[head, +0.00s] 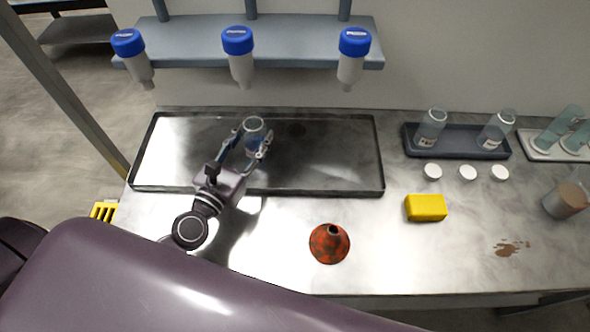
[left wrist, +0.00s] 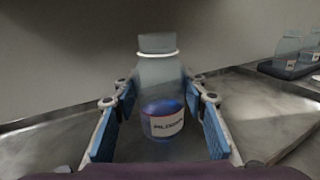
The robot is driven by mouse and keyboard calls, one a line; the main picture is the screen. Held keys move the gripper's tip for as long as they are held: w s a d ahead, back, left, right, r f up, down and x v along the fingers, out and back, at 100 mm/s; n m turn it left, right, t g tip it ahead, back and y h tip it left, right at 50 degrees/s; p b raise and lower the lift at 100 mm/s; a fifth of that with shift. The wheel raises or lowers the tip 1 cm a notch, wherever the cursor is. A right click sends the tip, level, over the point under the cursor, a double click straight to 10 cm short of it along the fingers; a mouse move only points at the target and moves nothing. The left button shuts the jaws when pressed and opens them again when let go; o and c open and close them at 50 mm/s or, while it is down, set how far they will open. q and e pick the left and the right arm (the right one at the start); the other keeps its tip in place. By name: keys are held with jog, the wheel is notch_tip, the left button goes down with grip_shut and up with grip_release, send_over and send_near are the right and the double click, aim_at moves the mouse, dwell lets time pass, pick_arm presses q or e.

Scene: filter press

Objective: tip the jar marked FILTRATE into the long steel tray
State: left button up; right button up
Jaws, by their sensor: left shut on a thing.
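My left gripper (head: 251,150) is shut on a clear jar (head: 253,125) and holds it over the long steel tray (head: 330,190). In the left wrist view the jar (left wrist: 160,75) stands upright between the blue finger pads, with a pale rim near its top. It has a label over a blue-purple lower part. The lettering is blurred, so I cannot confirm that it reads FILTRATE. The bare floor of the tray shows around the gripper. My right gripper is not in view.
A shelf (head: 195,50) with blue-capped bottles hangs behind the tray. An orange funnel (head: 323,248) and a yellow sponge (head: 426,208) lie in front and to the right. A dark tray (head: 460,146) holds two jars. Several white lids and a brown spill (head: 508,247) are at right.

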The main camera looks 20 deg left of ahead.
pick_arm(q)
jog(key=shift+d+r+m, duration=0.2)
jog(key=shift+d+m, duration=0.2)
jog(key=shift+m, duration=0.6)
jog(key=d+m, duration=0.1)
jog(key=m, duration=0.2)
jog(key=shift+s+d+m+t, duration=0.3)
jog(key=shift+d+m, duration=0.05)
jog(key=shift+m, duration=0.05)
jog(key=shift+d+f+m+h, duration=0.15)
jog(key=shift+d+m+h, duration=0.25)
jog(key=shift+m, duration=0.3)
jog(key=shift+s+f+m, duration=0.1)
jog(key=shift+f+m, duration=0.15)
jog(key=shift+m, duration=0.75)
jog(key=shift+s+d+r+m+h+p, duration=0.1)
jog(key=shift+r+m+h+p, duration=0.2)
jog(key=shift+m, duration=0.95)
jog(key=shift+w+d+r+m+h+p, duration=0.15)
jog(key=shift+r+m, duration=0.3)
jog(key=shift+m, duration=0.85)
jog(key=shift+s+d+r+m+h+p, duration=0.15)
jog(key=shift+r+m+h, duration=0.15)
jog(key=shift+m, duration=0.95)
jog(key=shift+d+f+m+h, duration=0.1)
jog(key=shift+f+m+h, duration=0.1)
jog(key=shift+m, duration=0.5)
jog(key=shift+f+m+h, duration=0.15)
jog(key=shift+f+m, duration=0.05)
jog(key=shift+m, duration=0.5)
